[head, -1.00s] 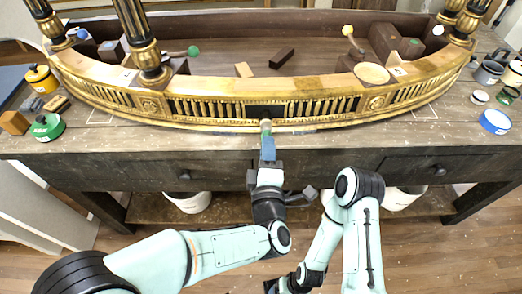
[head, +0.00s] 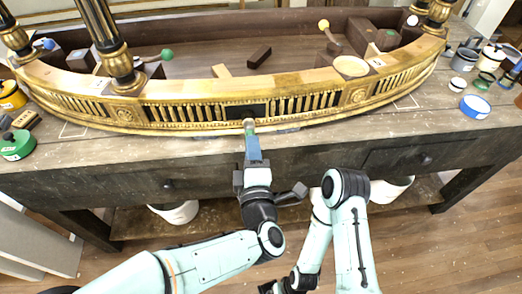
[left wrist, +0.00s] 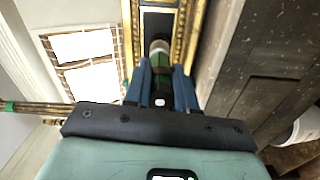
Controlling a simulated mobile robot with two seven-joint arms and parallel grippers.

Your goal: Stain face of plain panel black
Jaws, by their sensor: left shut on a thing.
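The plain panel (head: 236,112) is the dark rectangle at the middle of the gilt console's curved front; its visible face looks black. My left gripper (head: 252,148) is just below it, shut on a brush (head: 249,127) with a pale tip pointing at the panel. In the left wrist view the brush (left wrist: 160,64) shows a green handle between the blue fingers, and its tip overlaps the dark panel (left wrist: 158,22). I cannot tell whether the tip touches. My right gripper (head: 272,287) is low at the bottom edge, partly cut off, its jaws unclear.
The gilt console (head: 180,90) lies along a dark wooden bench (head: 330,140). A green-lidded tin (head: 17,145) is at left; a blue-lidded tin (head: 475,106) and several pots are at right. Gilt columns (head: 105,45) rise from the console. Buckets (head: 174,212) stand below.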

